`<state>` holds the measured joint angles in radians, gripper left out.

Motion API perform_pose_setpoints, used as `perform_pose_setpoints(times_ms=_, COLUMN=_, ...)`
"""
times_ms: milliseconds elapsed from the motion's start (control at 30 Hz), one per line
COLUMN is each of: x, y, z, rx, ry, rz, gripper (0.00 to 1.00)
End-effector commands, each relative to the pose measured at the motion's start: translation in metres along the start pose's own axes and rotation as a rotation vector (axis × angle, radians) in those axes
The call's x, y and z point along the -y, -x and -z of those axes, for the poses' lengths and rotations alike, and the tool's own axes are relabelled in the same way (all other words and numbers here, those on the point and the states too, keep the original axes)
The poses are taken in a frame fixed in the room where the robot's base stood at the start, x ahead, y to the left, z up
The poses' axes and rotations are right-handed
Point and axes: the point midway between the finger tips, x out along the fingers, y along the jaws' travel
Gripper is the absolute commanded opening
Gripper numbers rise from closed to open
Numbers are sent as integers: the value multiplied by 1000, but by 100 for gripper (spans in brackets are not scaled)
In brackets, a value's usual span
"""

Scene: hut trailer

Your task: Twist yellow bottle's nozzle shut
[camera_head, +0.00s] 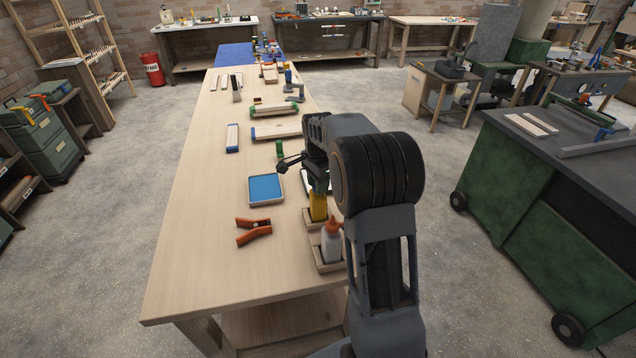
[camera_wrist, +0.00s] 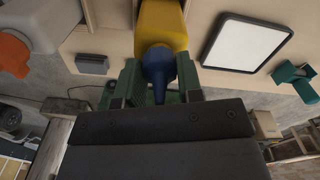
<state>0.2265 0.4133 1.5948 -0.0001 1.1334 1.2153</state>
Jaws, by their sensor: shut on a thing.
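The yellow bottle (camera_head: 318,206) stands in a small wooden holder near the right edge of the long workbench. In the wrist view the yellow bottle (camera_wrist: 162,22) shows at the top, and its dark blue nozzle (camera_wrist: 157,66) points down the picture. My gripper (camera_wrist: 158,86) has its green fingers on both sides of the nozzle and is shut on it. In the head view my arm hides the nozzle and most of my gripper. How far the nozzle is turned cannot be told.
A white bottle with an orange nozzle (camera_head: 332,245) stands just in front of the yellow one. A blue tray (camera_head: 265,190) and an orange clamp (camera_head: 254,231) lie to the left. A white-faced tray (camera_wrist: 246,42) lies beside the bottle. The bench's front left is clear.

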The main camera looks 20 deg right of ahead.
Motion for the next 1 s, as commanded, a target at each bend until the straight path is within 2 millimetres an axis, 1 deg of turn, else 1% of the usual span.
perform_pose_setpoints(times_ms=567, x=0, y=0, z=0, rx=0, ry=-30, rz=-1, gripper=10)
perform_pose_setpoints(times_ms=600, x=0, y=0, z=0, rx=0, ry=-30, rz=-1, gripper=35)
perform_pose_setpoints(times_ms=867, x=0, y=0, z=0, rx=0, ry=-30, rz=0, gripper=60)
perform_pose_setpoints(times_ms=1000, x=0, y=0, z=0, rx=0, ry=-30, rz=0, gripper=60)
